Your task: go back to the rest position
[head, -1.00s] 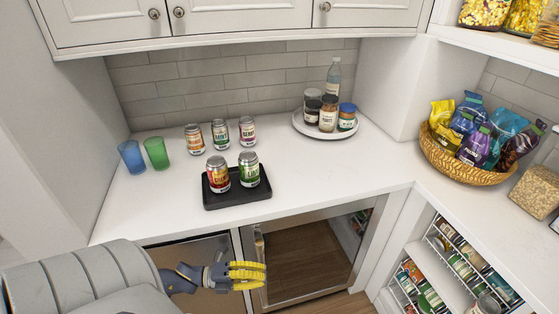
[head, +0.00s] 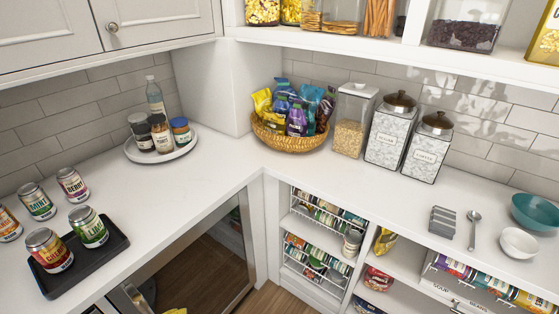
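My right gripper is not in view.
A black tray (head: 112,262) with two cans stands on the counter at left, more cans behind it. A round white tray (head: 133,153) holds jars and a bottle. A basket of snack bags (head: 277,140) and canisters stand farther right. The counter near the corner is clear.

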